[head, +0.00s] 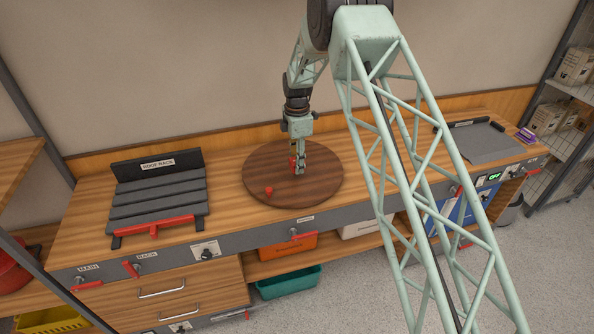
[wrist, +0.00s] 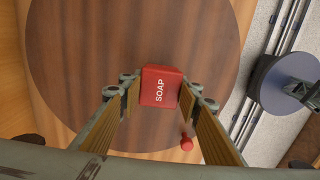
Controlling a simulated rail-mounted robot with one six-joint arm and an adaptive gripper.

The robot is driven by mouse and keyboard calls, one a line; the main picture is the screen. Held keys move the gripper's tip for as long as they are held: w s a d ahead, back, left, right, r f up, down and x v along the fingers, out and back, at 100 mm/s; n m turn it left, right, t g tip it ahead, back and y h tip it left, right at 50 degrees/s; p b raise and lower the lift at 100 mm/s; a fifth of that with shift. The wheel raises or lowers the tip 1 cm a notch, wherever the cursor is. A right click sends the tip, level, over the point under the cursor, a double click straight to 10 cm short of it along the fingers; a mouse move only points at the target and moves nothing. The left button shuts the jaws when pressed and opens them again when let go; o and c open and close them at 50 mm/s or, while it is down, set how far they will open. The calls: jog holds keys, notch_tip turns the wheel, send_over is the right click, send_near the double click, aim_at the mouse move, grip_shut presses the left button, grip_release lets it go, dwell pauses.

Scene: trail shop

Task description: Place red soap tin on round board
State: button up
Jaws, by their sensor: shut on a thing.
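The red soap tin (wrist: 160,86), lettered SOAP, sits between the two fingers of my gripper (wrist: 160,100) in the wrist view. My gripper is shut on it. In the head view my gripper (head: 297,170) points down over the round board (head: 318,190), and the tin is a small red patch (head: 293,163) partly hidden by the fingers. The round board is dark brown wood and lies on the counter; it also fills much of the wrist view (wrist: 90,60). I cannot tell whether the tin touches the board.
A small red knob-like thing (head: 268,191) is at the board's front left, close to my gripper. A slatted dark rack (head: 158,190) labelled ROOF RACK stands at left. A grey mat (head: 485,142) lies at right. Bare counter (head: 225,175) shows between rack and board.

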jog(key=shift+f, duration=1.8)
jog(key=shift+f, duration=0.15)
jog(key=o, duration=0.9)
jog(key=shift+r, duration=6.15)
